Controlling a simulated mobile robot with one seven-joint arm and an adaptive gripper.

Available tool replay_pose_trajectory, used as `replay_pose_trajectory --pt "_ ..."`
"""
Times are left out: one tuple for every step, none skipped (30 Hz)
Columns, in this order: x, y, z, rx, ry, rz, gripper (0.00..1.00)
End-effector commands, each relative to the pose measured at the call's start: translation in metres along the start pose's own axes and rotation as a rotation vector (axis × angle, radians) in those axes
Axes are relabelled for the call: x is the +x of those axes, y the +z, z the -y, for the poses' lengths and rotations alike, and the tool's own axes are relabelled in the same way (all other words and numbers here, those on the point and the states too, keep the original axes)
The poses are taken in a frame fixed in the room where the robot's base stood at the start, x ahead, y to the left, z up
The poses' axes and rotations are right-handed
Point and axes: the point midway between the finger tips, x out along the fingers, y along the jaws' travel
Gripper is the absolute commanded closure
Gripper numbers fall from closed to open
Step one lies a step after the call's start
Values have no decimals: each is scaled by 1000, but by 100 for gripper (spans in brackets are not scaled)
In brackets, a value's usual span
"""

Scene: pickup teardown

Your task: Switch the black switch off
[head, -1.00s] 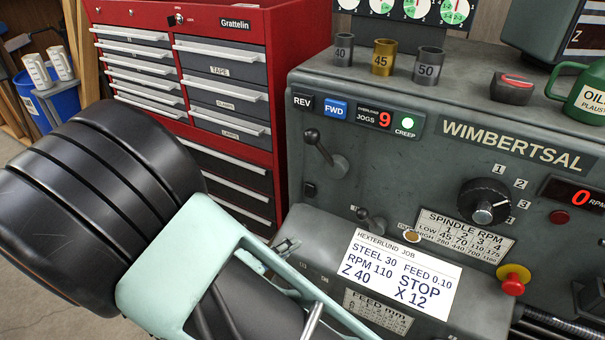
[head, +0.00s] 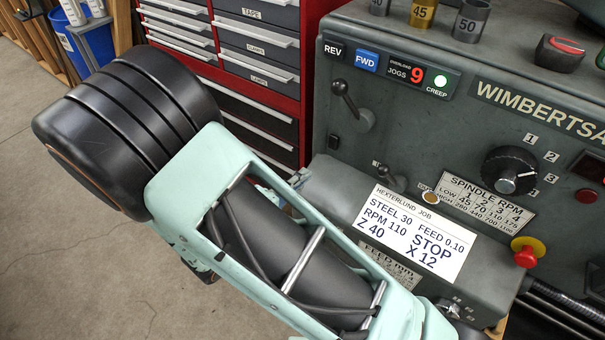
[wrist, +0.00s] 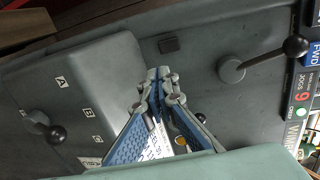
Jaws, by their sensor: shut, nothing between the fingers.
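A small black rocker-like switch (head: 333,142) sits low on the grey lathe's front, left of the levers and below the REV button. It also shows in the wrist view (wrist: 168,45) as a dark rectangle on the grey panel. Its on or off position is too small to tell. My gripper (wrist: 159,74) shows in the wrist view with its blue-padded fingers together at the tips, empty. In that picture the tips appear just below the switch; whether they touch the panel cannot be told.
A ball-ended lever (head: 351,103) stands out right of the switch, with a second lever (head: 393,182) below. A white job card (head: 415,232) and red stop button (head: 526,254) are lower right. A red tool cabinet (head: 312,60) stands behind left. Open floor lies left.

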Motion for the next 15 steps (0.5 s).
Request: replay_pose_trajectory --pt "12 -1 2 -1 -3 -4 100" --pt "18 -1 1 -1 -2 -5 100" --pt "28 -2 2 -1 -2 -6 100" --pt "34 -2 1 -1 -3 -5 100" --pt "41 -2 1 -1 -2 -5 100" --pt "50 -2 2 -1 -2 -5 100" --pt "56 -2 1 -1 -2 -5 100" --pt "62 -1 1 -1 -2 -4 100" --pt "70 -2 1 0 -2 -5 100" --pt "75 -1 2 0 -2 -4 100" --pt "80 -1 2 0 -1 -3 100" --pt "87 -1 1 -1 -1 -3 100" --pt "91 -1 1 -1 -1 -3 100" --pt "95 -1 2 -1 -2 -3 100" --pt "99 -1 1 0 -1 -2 100"
